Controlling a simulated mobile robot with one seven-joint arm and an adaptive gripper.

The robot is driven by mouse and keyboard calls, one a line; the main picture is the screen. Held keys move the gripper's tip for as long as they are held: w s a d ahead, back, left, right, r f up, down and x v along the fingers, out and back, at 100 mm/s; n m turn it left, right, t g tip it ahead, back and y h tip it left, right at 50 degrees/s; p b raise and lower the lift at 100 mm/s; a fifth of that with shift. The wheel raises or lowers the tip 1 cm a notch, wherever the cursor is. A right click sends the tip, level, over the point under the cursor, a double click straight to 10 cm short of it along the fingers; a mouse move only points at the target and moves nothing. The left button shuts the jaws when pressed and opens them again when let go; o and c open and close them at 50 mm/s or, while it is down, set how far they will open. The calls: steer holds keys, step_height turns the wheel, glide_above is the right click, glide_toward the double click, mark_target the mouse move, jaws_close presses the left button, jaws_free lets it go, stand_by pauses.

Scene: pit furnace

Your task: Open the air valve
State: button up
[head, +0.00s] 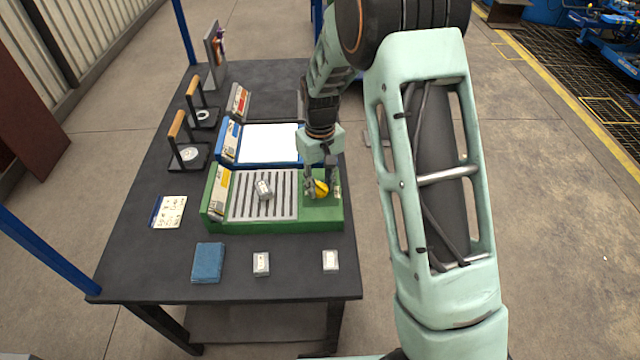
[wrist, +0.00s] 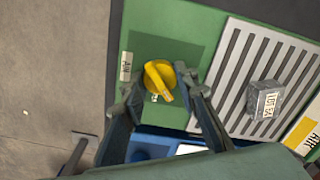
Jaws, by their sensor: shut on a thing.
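The air valve is a yellow knob (head: 321,188) on the right end of the green station (head: 285,226), beside the slatted grey grate (head: 245,207). In the wrist view the yellow knob (wrist: 158,74) has a narrow handle that points down and slightly right. My gripper (head: 320,184) reaches down over the knob from above. In the wrist view my gripper (wrist: 160,88) has one finger on each side of the handle and is shut on it. The fingers partly hide the knob in the head view.
A small grey block (head: 264,190) lies on the grate. A blue station (head: 226,150) with a bright white panel stands behind. A blue book (head: 208,262) and two small blocks (head: 261,263) lie in front. Stands with wooden handles (head: 176,125) are at the left.

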mark_target(320, 184)
steer(key=m, duration=0.4)
steer(key=shift+m, duration=2.1)
steer(key=shift+o, duration=0.2)
steer(key=o, duration=1.1)
step_height(320, 184, up, 12)
steer(key=shift+r, duration=0.1)
